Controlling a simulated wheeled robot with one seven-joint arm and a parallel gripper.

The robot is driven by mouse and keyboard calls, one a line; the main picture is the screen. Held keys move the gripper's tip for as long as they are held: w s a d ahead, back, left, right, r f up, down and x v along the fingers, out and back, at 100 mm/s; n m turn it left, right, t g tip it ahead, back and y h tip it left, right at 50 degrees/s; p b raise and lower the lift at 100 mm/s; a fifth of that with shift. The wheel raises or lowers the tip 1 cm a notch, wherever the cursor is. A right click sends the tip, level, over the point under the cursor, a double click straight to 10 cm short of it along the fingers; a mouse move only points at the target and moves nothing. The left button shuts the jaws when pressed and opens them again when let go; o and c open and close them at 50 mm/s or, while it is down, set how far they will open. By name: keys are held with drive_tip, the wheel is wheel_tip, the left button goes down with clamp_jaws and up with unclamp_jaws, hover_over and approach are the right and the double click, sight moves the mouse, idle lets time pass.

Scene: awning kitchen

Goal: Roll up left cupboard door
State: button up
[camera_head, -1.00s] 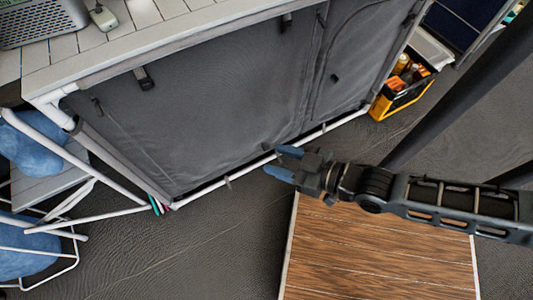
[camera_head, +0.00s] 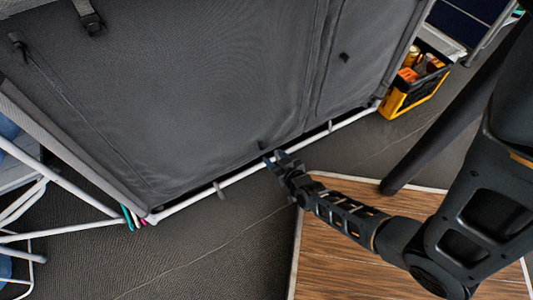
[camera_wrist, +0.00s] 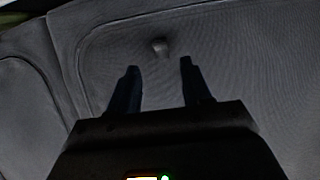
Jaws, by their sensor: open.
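The left cupboard door (camera_head: 180,90) is a dark grey fabric panel hanging down, closed, with a zip line along its left side. A small dark tab (camera_head: 265,147) sits at its lower right edge, close to my gripper (camera_head: 273,159). My gripper is open and empty at the bottom edge of the door, near the white lower rail. In the wrist view my two fingers (camera_wrist: 158,75) point at the grey fabric, with a small tab (camera_wrist: 159,46) ahead and between them. I cannot tell from the head view whether the fingers touch the fabric.
A white frame rail (camera_head: 240,176) runs along the cupboard's bottom. The right door (camera_head: 360,55) hangs closed too. A yellow and black crate (camera_head: 412,88) stands at the right. A wooden board (camera_head: 345,262) lies on the floor below my arm. White chair tubes (camera_head: 35,205) are at the left.

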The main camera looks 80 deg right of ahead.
sight(263, 147)
drive_tip(key=b+x, duration=0.2)
drive_tip(key=x, duration=0.3)
drive_tip(key=shift+w+f, duration=0.1)
drive_tip(key=shift+f, duration=0.1)
drive_tip(key=shift+w+d+f+b, duration=0.1)
drive_tip(key=shift+w+d+b, duration=0.3)
drive_tip(key=shift+d, duration=0.15)
drive_tip(key=shift+c, duration=0.4)
clamp_jaws()
